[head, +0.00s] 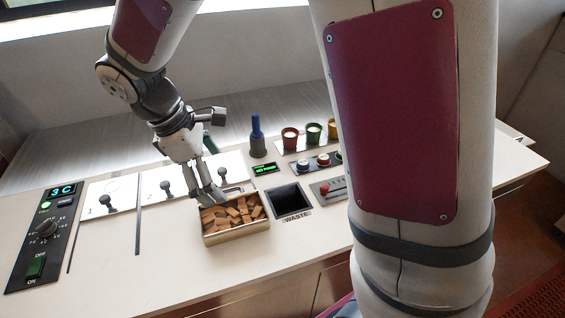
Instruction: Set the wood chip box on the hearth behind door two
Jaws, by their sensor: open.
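The wood chip box (237,238) is an open tan tray filled with brown wood blocks. It sits on the pale counter in the head view, left of the waste opening. My gripper (212,199) is open, with its fingers pointing down at the box's back left rim. I cannot tell whether they touch it. White door panels with black knobs stand in a row behind and left of the box: a left panel (118,190), a middle panel (152,184) and a right one partly behind my gripper (232,164). Their number marks are too small to read surely. No hearth shows.
A control panel (45,235) with a lit display stands at far left. The square waste opening (289,201) is right of the box. A blue-handled bottle (256,135), coloured cups (290,138) and buttons (303,163) stand behind it. The front left counter is clear.

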